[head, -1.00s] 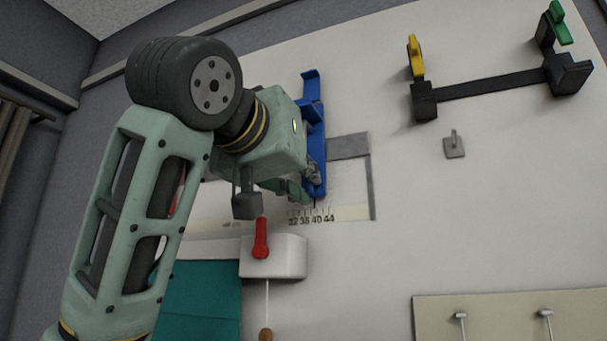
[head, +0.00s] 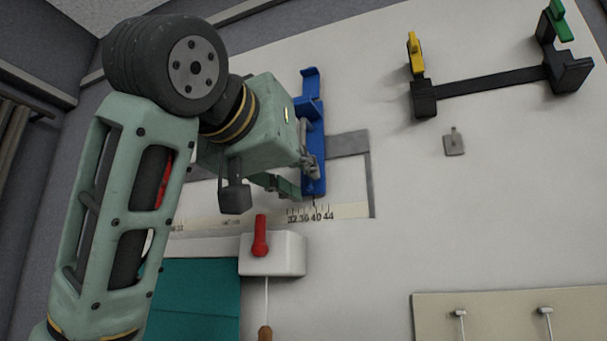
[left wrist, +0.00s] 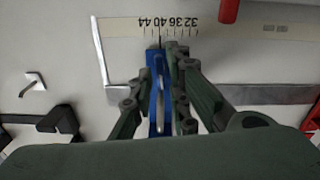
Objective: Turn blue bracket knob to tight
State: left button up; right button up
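The blue bracket (head: 313,150) is mounted on the white board, with its pointer near the 40 mark of the printed scale (head: 314,214). In the left wrist view the bracket (left wrist: 155,112) stands between my fingers, and a slim grey lever-like knob (left wrist: 160,96) lies along its middle. My left gripper (head: 306,160) is at the bracket's left side in the head view. In the left wrist view its fingers (left wrist: 160,82) are apart, one on each side of the bracket, with a gap beside the knob. Whether a finger touches the bracket is unclear. My right gripper is out of view.
A white box (head: 285,258) with a red lever (head: 260,235) sits just below the bracket. A black bar fixture (head: 490,84) carries yellow (head: 415,55) and green (head: 561,22) knobs at upper right. A small grey hook (head: 454,142) is below it. The board's middle right is clear.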

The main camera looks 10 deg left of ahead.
pick_arm(q)
jog(key=s+a, duration=0.2)
jog(key=s, duration=0.8)
jog(key=shift+w+d, duration=0.1)
jog(key=shift+w, duration=0.05)
jog(key=shift+c, duration=0.6)
